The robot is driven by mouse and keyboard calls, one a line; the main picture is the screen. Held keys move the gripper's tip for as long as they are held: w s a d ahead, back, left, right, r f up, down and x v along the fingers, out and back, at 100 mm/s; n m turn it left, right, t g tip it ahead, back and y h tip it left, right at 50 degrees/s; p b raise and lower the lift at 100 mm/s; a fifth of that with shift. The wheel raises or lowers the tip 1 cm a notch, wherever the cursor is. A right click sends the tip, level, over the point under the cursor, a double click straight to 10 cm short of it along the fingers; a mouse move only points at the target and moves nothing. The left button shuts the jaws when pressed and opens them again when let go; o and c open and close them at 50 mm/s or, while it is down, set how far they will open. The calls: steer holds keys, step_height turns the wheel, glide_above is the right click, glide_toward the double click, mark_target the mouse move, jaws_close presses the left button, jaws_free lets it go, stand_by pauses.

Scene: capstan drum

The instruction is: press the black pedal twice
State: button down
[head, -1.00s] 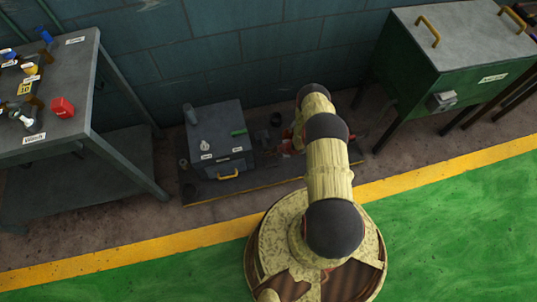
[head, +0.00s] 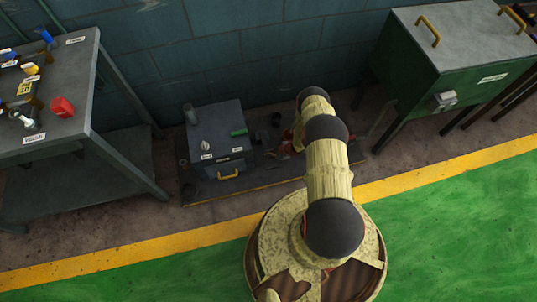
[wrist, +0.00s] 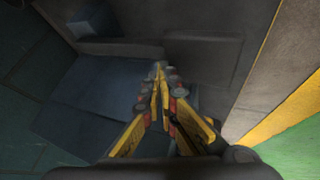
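I cannot pick out the black pedal with certainty in either view. My gripper (wrist: 163,85) points down in the wrist view, its yellow fingers drawn together at the tips, with nothing seen between them. In the head view my arm hides most of the gripper, and only a few red and grey parts show left of the arm, low over the dark platform (head: 255,187). A small dark object (head: 276,119) stands at the back of the platform, left of my arm; I cannot tell what it is.
A grey box (head: 222,128) with a yellow handle (head: 228,175) stands on the platform. A grey workbench (head: 70,125) with a red block (head: 62,107) is at left. A green cabinet (head: 425,80) is at right. The green floor (head: 450,230) in front is open.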

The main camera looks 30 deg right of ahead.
mark_target(268, 159)
steer(key=shift+s+a+f, duration=0.1)
steer(key=shift+s+f, duration=0.2)
steer(key=shift+f, duration=0.4)
steer(key=shift+s+a+f, duration=0.1)
steer(key=shift+s+f, duration=0.15)
steer(key=shift+f, duration=0.4)
stand_by(0.8)
steer(key=shift+s+a+f, duration=0.1)
steer(key=shift+s+f, duration=0.15)
steer(key=shift+f, duration=0.1)
stand_by(0.7)
steer(key=shift+r, duration=0.15)
steer(key=shift+w+d+r+p, duration=0.1)
steer(key=shift+w+r+p, duration=0.25)
steer(key=shift+r, duration=0.55)
steer(key=shift+w+d+r+p, duration=0.1)
steer(key=shift+r+p, duration=0.3)
steer(key=shift+r, duration=0.55)
steer(key=shift+w+r+p, duration=0.25)
steer(key=shift+r+p, duration=0.15)
steer(key=shift+r, duration=0.5)
steer(key=shift+w+d+r, duration=0.1)
steer(key=shift+w+r, duration=0.15)
steer(key=shift+r, duration=0.2)
steer(key=shift+w, duration=0.1)
steer(key=shift+f+b, duration=0.4)
steer(key=shift+b, duration=0.45)
